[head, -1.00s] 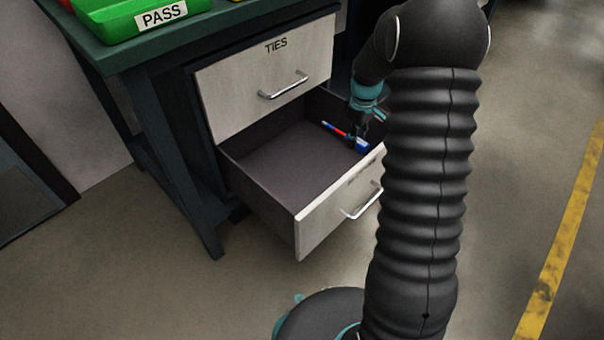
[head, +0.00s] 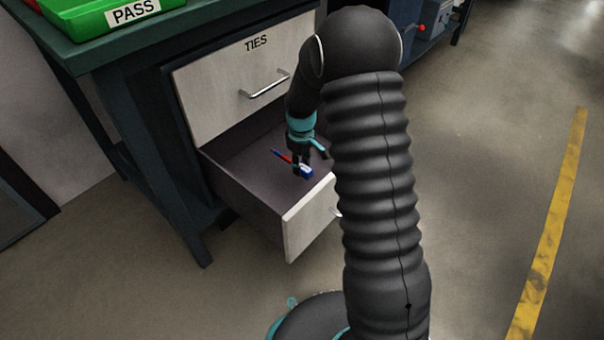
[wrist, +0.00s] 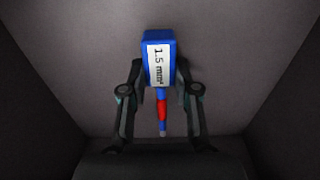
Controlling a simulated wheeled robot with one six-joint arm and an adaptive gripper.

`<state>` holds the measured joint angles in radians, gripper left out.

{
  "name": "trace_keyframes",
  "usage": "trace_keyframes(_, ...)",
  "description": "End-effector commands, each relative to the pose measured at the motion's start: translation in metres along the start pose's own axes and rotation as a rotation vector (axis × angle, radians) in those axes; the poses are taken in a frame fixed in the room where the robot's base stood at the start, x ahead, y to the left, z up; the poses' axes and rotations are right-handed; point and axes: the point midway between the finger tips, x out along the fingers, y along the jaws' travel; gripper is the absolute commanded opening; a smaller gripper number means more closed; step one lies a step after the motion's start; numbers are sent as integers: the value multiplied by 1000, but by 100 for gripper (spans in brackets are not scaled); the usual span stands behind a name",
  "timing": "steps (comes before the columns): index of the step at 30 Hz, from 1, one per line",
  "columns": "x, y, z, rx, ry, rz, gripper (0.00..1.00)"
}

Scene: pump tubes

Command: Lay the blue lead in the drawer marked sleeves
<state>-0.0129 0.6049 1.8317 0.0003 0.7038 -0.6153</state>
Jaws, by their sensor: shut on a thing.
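My gripper (head: 302,166) is shut on the blue lead (head: 307,172), a small blue block with a thin red-and-blue stem. In the wrist view the blue lead (wrist: 158,62) sits between the fingers, with a white label reading 1.5 mm². The lead is over or inside the open lower drawer (head: 240,185); its height above the drawer floor is hard to tell. No sleeves marking can be read, as my arm covers part of the drawer front. The wrist view shows the drawer's bare grey floor (wrist: 245,60) around the lead.
Above is a shut drawer marked TIES (head: 225,90). A green tray marked PASS (head: 85,20) stands on the bench top (head: 75,55). The visible drawer floor is empty. A yellow line (head: 552,230) crosses the floor at right.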

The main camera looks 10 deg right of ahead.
Motion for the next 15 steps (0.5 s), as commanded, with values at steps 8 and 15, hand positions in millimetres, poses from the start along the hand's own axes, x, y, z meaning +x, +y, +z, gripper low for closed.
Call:
trace_keyframes(8,34,0,1,0,-2,-1,0)
trace_keyframes(15,39,0,0,0,0,0,0)
